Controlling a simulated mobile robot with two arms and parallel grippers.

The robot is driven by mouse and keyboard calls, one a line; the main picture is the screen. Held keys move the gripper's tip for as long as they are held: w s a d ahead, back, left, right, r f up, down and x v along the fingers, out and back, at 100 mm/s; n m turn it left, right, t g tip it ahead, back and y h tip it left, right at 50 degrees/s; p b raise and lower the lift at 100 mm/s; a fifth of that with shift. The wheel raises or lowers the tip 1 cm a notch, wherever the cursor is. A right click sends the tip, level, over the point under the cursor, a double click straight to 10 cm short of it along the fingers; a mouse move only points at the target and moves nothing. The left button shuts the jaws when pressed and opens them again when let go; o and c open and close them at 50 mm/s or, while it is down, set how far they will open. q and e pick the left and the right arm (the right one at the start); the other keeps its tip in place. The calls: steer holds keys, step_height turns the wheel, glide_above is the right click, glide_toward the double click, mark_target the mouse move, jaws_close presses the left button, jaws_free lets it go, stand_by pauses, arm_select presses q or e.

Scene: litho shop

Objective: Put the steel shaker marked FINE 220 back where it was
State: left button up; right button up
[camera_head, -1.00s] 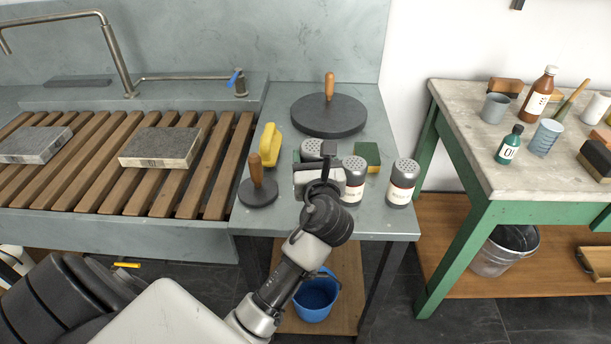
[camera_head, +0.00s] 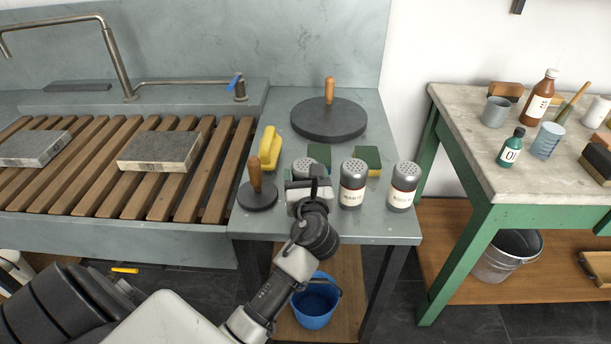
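Three steel shakers with perforated tops are at the front of the grey side counter (camera_head: 375,228). The left shaker (camera_head: 303,167) is mostly hidden behind my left gripper (camera_head: 308,187), and its label does not show. The middle shaker (camera_head: 353,183) and right shaker (camera_head: 403,187) stand upright; their label print is too small to read surely. My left gripper is at the left shaker and appears shut on it, though its fingertips are hidden. I cannot tell whether that shaker's base touches the counter. My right gripper is out of view.
A dark disc with a wooden knob (camera_head: 257,195) stands close left of the gripper. Behind are a yellow-handled brush (camera_head: 270,147), two green sponges (camera_head: 318,153) (camera_head: 368,158) and a large dark disc (camera_head: 328,120). The slatted sink (camera_head: 95,190) lies left; a green-framed table (camera_head: 470,150) stands right.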

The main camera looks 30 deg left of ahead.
arm_select(q)
steer(key=shift+o, duration=1.4)
steer(key=shift+r, duration=0.15)
steer(key=v, duration=1.2)
